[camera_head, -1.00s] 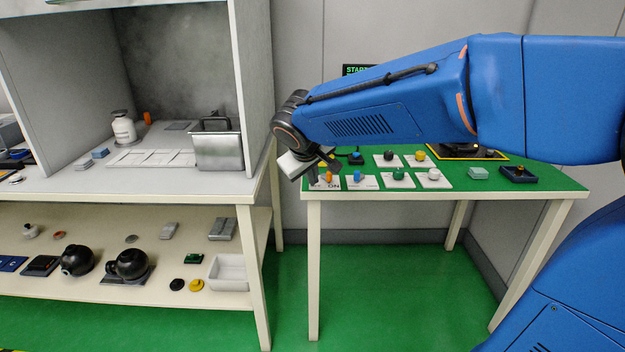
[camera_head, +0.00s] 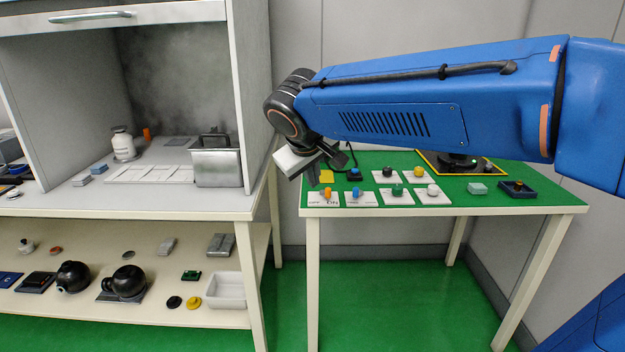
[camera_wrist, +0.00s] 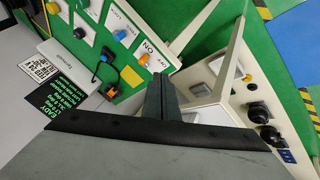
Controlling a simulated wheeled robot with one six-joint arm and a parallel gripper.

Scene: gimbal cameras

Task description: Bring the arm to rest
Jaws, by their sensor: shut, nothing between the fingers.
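My blue arm reaches in from the right in the head view, over the green table (camera_head: 385,238). My gripper (camera_head: 312,170) hangs at the arm's end, tilted down, near the table's left back corner and just right of the cabinet wall. In the wrist view its dark fingers (camera_wrist: 162,88) are together, with nothing between them.
Knobs on white plates (camera_head: 396,193) stand along the green table, with a dark tray (camera_head: 517,188) at right. The cabinet holds a metal container (camera_head: 216,163) and white bottle (camera_head: 122,145). The lower shelf holds black round objects (camera_head: 126,281) and a white bin (camera_head: 226,290).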

